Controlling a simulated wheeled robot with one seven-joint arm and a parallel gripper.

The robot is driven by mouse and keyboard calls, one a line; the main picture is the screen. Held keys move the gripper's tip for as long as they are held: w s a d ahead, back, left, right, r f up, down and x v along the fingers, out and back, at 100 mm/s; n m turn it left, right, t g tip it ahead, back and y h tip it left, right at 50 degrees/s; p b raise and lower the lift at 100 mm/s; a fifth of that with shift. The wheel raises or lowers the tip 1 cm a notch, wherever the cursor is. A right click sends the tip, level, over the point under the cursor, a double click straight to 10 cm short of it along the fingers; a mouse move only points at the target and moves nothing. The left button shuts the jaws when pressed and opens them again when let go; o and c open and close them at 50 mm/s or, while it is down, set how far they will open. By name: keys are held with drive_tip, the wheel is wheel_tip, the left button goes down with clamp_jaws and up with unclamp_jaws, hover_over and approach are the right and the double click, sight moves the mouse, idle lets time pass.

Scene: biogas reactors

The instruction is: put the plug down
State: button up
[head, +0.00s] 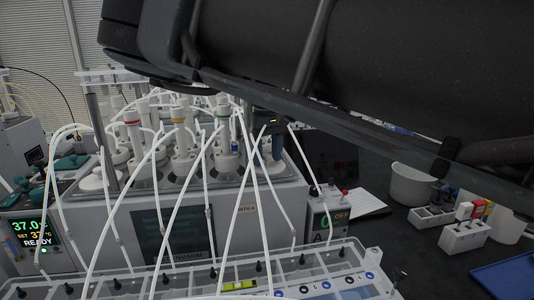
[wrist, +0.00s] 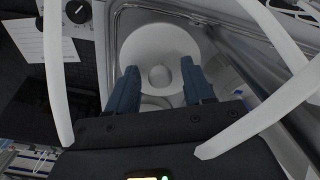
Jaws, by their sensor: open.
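In the wrist view, my gripper (wrist: 160,88) is open, with its two blue fingers apart. Between and beyond the fingers is a round white piece (wrist: 157,38) with a small rounded knob at its middle; I cannot tell whether this is the plug. No finger visibly grips it. In the head view, my gripper (head: 275,140) is small and partly hidden at the right end of the water bath (head: 245,205). White stoppered vessels with red (head: 132,118), yellow (head: 180,115) and green (head: 223,111) rings stand in the bath. No loose plug can be made out.
White tubes (head: 205,175) arch from the bath to a clear tray (head: 150,285) in front and cross near my gripper. A control box (head: 328,215) is right of the bath. A white pot (head: 412,185) and small racks (head: 464,237) stand further right. My arm covers the upper right.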

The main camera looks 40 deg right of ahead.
sight(268, 154)
drive_tip(key=shift+r, duration=0.15)
wheel_tip(268, 154, up, 12)
drive_tip(key=b, duration=0.2)
drive_tip(key=shift+d, duration=0.1)
idle(0.6)
